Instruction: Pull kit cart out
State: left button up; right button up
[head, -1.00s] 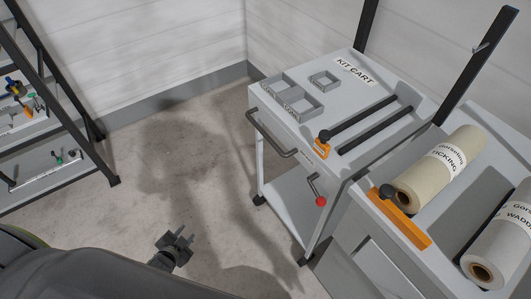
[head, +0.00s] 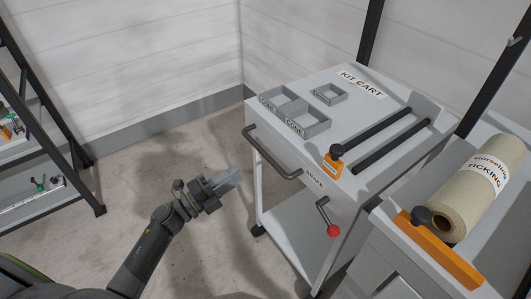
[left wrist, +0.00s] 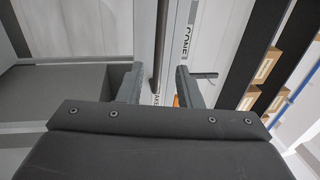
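The grey kit cart (head: 350,125) stands at the wall on the right, with a KIT CART label on its top. Its dark handle (head: 272,155) runs along the near left side. The brake lever with a red knob (head: 333,231) hangs below the BRAKE label. My left gripper (head: 230,180) is left of the handle, apart from it, with its fingers pointing toward the cart. In the left wrist view my gripper's fingers (left wrist: 158,85) are spread and empty, with the dark handle (left wrist: 161,45) beyond, in line with the gap. My right gripper is not in view.
On the cart top are small grey trays (head: 295,112), two black bars and an orange clamp (head: 333,166). A bench with a TICKING roll (head: 478,190) adjoins the cart on the right. A black-framed rack (head: 50,140) stands left. Floor (head: 150,160) between is clear.

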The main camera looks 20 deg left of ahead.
aim_at(265, 153)
pick_arm(q)
jog(key=p+x, duration=0.1)
jog(key=x, duration=1)
jog(key=shift+w+d, duration=0.15)
jog(key=shift+w, duration=0.05)
jog(key=shift+c, duration=0.4)
grip_shut()
